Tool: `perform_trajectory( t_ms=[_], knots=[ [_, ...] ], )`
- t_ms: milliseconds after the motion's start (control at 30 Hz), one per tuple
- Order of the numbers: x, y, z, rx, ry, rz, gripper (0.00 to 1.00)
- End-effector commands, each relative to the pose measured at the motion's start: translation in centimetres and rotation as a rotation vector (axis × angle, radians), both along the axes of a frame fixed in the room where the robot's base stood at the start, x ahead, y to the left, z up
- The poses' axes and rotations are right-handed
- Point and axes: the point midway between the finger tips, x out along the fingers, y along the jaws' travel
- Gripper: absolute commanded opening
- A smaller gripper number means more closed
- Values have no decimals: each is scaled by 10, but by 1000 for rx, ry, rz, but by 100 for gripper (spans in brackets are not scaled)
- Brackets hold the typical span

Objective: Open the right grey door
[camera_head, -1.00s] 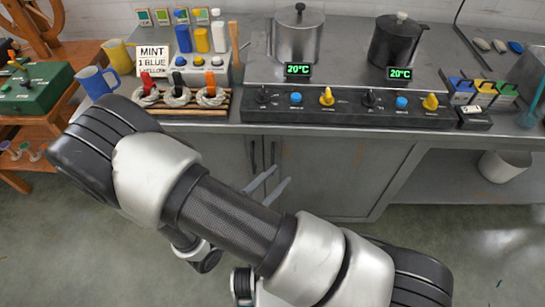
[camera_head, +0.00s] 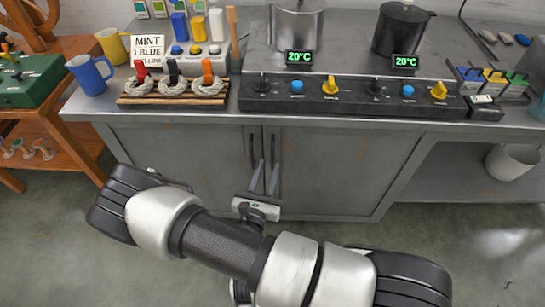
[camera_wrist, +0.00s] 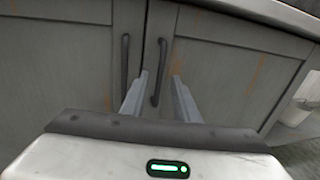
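The right grey door (camera_head: 345,165) is closed, on the front of the cabinet under the worktop. Its dark upright bar handle (camera_head: 273,150) is beside the door's left edge; the handle also shows in the wrist view (camera_wrist: 159,70). My gripper (camera_head: 264,168) points at the doors with its two fingers apart and nothing held. In the wrist view my gripper (camera_wrist: 158,85) has its fingers on either side of the right handle in the picture. I cannot tell whether the fingertips reach around it or touch it.
The closed left grey door (camera_head: 175,150) has a similar handle (camera_wrist: 125,60) just left of my fingers. The worktop edge (camera_head: 330,124) overhangs above. An open shelf with a white bucket (camera_head: 512,160) is to the right. The floor in front is clear.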

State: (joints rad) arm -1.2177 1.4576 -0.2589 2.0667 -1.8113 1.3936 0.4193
Motion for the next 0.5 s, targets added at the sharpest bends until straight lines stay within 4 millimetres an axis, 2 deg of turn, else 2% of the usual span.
perform_trajectory(
  t_ms=[33,200,333,500],
  knots=[
    [11,-3,-2,1,-2,-2,28],
    [39,-9,-2,1,0,-1,28],
    [52,-12,-1,0,0,-1,28],
    [58,-14,0,0,0,-1,28]
  ],
)
